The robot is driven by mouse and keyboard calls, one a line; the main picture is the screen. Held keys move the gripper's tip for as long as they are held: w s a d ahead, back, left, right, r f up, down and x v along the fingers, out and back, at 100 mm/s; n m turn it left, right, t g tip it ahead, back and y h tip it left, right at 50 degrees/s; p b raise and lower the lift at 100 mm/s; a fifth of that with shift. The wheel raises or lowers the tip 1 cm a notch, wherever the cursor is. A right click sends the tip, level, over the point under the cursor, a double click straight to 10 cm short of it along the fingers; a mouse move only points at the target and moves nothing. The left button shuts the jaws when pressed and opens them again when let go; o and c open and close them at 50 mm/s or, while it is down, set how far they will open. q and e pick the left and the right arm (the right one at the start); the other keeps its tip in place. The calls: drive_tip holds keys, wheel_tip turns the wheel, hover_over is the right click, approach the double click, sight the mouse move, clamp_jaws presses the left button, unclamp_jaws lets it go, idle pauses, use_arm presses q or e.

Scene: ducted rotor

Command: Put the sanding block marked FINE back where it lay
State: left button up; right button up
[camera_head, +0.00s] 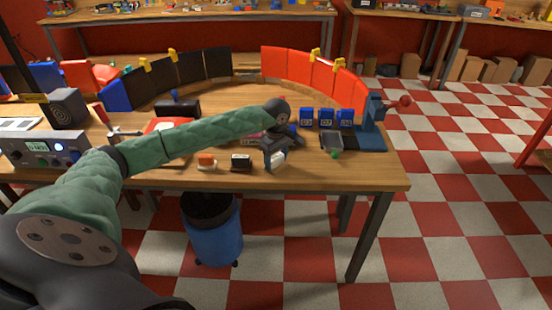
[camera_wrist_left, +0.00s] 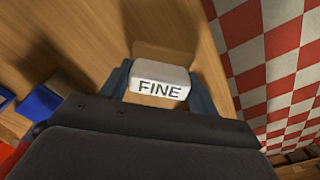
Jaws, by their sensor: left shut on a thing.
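The white sanding block marked FINE (camera_wrist_left: 160,77) is between the two fingers of my left gripper (camera_head: 274,162), which is shut on it. Its lettering faces the camera in the left wrist view. In the head view the white block (camera_head: 278,158) shows at the fingertips, over the front part of the workbench (camera_head: 350,176). I cannot tell whether it touches the wood. To its left lie a black block (camera_head: 241,162) and an orange-topped block (camera_head: 207,160), both near the front edge. My right gripper is not in view.
Blue labelled boxes (camera_head: 325,118), a dark tray (camera_head: 332,141), a small green item (camera_head: 334,154) and a blue stand with a red ball (camera_head: 372,128) are right of my gripper. Curved red panels (camera_head: 310,75) stand behind. A blue bin (camera_head: 212,232) is below the bench.

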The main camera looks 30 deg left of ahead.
use_arm(q)
drive_tip(key=shift+f, duration=0.1)
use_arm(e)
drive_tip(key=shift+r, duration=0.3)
use_arm(q)
drive_tip(key=o, duration=1)
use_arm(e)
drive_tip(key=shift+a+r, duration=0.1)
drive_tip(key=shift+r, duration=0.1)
